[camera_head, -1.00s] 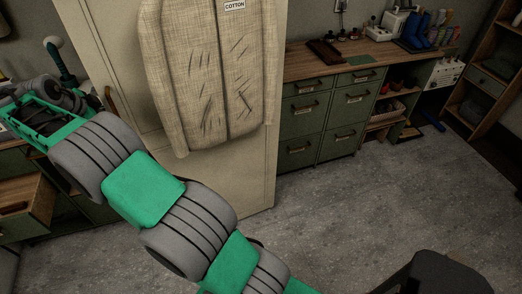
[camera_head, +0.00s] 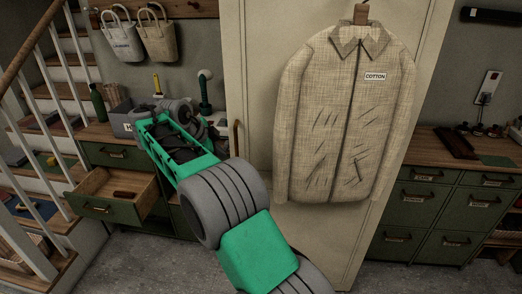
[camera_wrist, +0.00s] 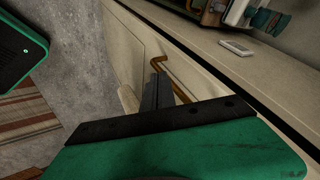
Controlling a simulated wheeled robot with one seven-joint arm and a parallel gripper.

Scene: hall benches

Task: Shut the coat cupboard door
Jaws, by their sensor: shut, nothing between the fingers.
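The cream coat cupboard door (camera_head: 262,60) stands upright in the head view, with a cotton jacket (camera_head: 345,120) hanging on its front. Its brass handle (camera_head: 236,138) is near the left edge, just right of my arm's end; it also shows as a bent bar in the wrist view (camera_wrist: 182,78). There a dark gap (camera_wrist: 255,118) runs along a cream edge; how far the door stands open I cannot tell. My gripper (camera_wrist: 158,72) is shut and empty, its fingertips beside the handle; contact is unclear. In the head view the fingertips are hidden.
Left of the cupboard, a green drawer unit (camera_head: 112,155) has one drawer (camera_head: 112,192) pulled out. White-railed stairs (camera_head: 40,150) stand at the far left. Green drawers (camera_head: 415,200) stand on the right. Grey floor (camera_head: 150,268) lies open in front.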

